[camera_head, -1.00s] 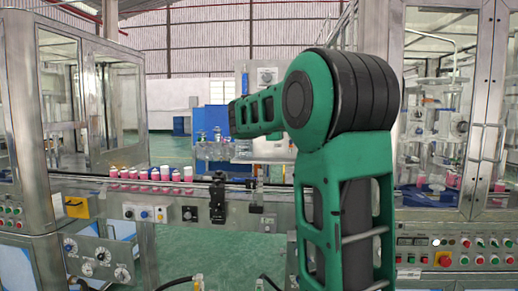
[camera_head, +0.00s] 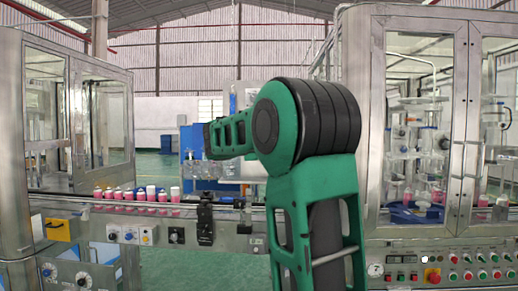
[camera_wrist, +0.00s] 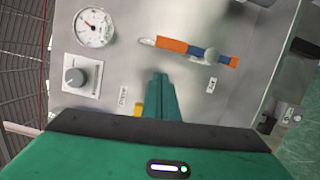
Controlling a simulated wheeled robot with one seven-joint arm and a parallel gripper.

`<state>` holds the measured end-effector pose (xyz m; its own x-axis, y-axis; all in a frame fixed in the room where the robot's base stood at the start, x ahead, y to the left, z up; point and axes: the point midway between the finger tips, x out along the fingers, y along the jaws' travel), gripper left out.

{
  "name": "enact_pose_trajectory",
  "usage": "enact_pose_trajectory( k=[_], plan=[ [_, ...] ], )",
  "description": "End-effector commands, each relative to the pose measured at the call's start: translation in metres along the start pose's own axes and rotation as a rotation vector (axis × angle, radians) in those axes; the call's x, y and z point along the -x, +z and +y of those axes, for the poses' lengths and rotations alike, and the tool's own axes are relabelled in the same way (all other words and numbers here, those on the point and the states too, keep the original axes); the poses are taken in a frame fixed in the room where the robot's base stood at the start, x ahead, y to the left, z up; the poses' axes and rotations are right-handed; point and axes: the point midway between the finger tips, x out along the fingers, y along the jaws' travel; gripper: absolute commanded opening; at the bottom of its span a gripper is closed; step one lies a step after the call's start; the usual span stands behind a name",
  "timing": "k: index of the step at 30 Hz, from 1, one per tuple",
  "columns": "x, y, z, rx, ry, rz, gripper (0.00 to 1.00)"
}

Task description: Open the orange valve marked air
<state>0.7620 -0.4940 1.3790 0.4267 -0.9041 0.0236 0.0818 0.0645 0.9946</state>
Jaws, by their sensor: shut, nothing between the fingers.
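In the wrist view, an orange valve handle (camera_wrist: 172,45) lies on a grey metal panel, slightly tilted. The gripper and valve cannot be made out in the head view.
In the wrist view, a round gauge (camera_wrist: 94,27) and a grey dial (camera_wrist: 76,76) are on the panel's left, and a yellow part (camera_wrist: 138,109) is beside my fingers. The head view shows a conveyor with pink bottles (camera_head: 140,195) and a glass-doored machine (camera_head: 425,120).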

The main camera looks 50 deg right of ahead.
Motion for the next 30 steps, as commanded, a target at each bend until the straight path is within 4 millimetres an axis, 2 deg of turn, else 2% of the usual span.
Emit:
enact_pose_trajectory(
  k=[2,9,15,21,30],
  plan=[
    [0.004,-0.008,0.001,0.001,0.0,-0.003,0.0],
    [0.058,-0.008,0.002,-0.002,0.001,0.002,0.0],
    [0.09,-0.01,0.003,0.0,0.001,0.003,0.0],
    [0.103,-0.009,0.004,-0.001,0.001,0.002,0.0],
    [0.104,-0.009,0.003,0.0,0.001,0.0,0.0]
  ],
)
